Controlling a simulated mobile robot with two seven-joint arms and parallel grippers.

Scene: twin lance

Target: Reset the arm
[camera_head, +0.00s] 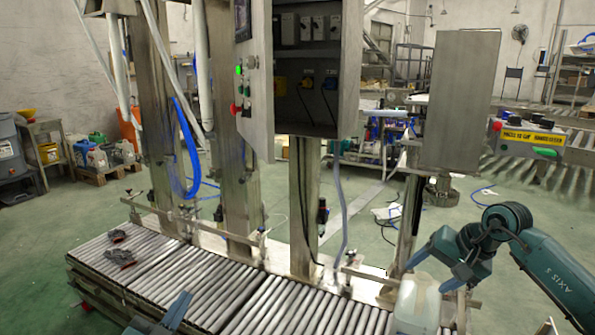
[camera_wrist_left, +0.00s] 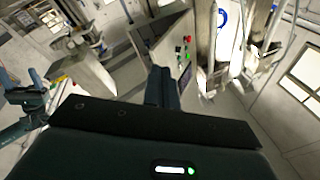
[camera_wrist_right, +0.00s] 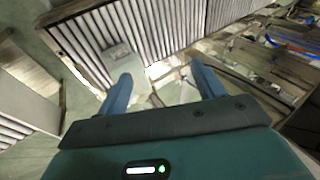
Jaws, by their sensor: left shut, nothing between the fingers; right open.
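My right arm (camera_head: 545,265) comes in from the right. Its gripper (camera_head: 432,271) is open and pointed down by a whitish translucent container (camera_head: 417,305) on the roller conveyor. In the right wrist view the container (camera_wrist_right: 122,62) appears ahead of the left-hand finger, and the space between the fingers (camera_wrist_right: 160,75) is empty. My left gripper (camera_head: 178,308) is low in the head view, over the conveyor's front side. In the left wrist view its fingers (camera_wrist_left: 162,88) are shut together with nothing between them. Most of the left arm is out of view.
The roller conveyor (camera_head: 215,290) runs across the front, with dark small items (camera_head: 120,257) at its left end. Steel posts (camera_head: 304,210) and a control cabinet (camera_head: 258,80) with buttons rise behind it. A grey metal box (camera_head: 460,100) stands above the right arm.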

